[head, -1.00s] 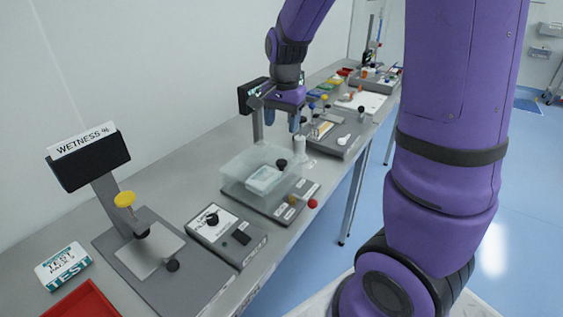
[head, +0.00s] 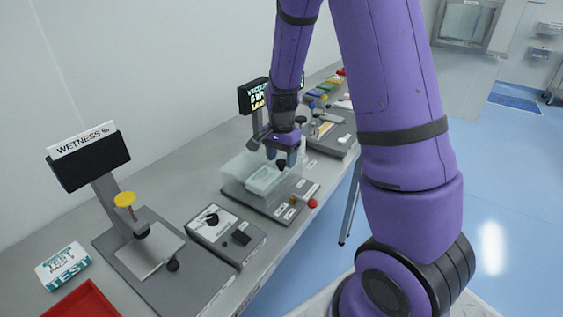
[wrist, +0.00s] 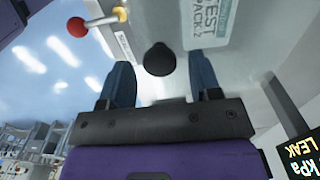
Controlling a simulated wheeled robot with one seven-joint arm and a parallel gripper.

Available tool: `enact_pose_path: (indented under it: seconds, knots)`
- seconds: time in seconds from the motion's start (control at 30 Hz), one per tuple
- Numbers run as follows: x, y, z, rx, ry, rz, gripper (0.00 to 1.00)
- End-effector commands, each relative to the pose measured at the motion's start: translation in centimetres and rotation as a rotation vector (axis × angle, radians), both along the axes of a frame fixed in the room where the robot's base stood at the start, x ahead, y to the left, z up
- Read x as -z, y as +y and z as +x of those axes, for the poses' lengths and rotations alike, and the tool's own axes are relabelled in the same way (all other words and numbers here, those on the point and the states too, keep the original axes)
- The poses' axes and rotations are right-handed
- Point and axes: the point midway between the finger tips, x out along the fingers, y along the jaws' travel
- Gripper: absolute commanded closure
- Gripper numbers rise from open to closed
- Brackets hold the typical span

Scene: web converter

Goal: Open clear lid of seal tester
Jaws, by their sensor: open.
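The seal tester's clear lid (head: 232,172) is a see-through box cover. It looks closed over a pale test pack (head: 263,179), whose printed label also shows in the wrist view (wrist: 207,22). A round black knob (wrist: 159,59) is on the lid. My gripper (head: 281,161) is over the knob end of the lid, fingers pointing down. In the wrist view my gripper (wrist: 161,66) is open, with one blue finger on each side of the knob. Gaps show between the knob and both fingers. The head view does not show clearly how low the fingertips are.
The tester's display (head: 252,97) stands behind the lid, close to my wrist. A red ball knob (head: 312,203) sits at the tester's front edge. A control box (head: 226,236) and the wetness tester (head: 150,254) stand nearer. More bench equipment (head: 327,128) stands beyond.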

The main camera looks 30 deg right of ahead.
Motion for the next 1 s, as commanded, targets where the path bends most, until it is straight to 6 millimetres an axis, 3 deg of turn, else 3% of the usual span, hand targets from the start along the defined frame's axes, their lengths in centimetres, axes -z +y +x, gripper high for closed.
enact_pose_path:
  seconds: [0.2, 0.5, 0.77, 1.0]
  knots:
    - [1.7, 0.0, 0.0, 0.001, 0.0, 0.0, 0.43]
    - [1.8, 0.0, 0.0, 0.0, -0.001, 0.0, 0.43]
    - [1.8, 0.0, 0.0, 0.0, -0.001, 0.0, 1.0]
    - [1.6, 0.0, 0.1, 0.0, 0.008, -0.004, 1.0]
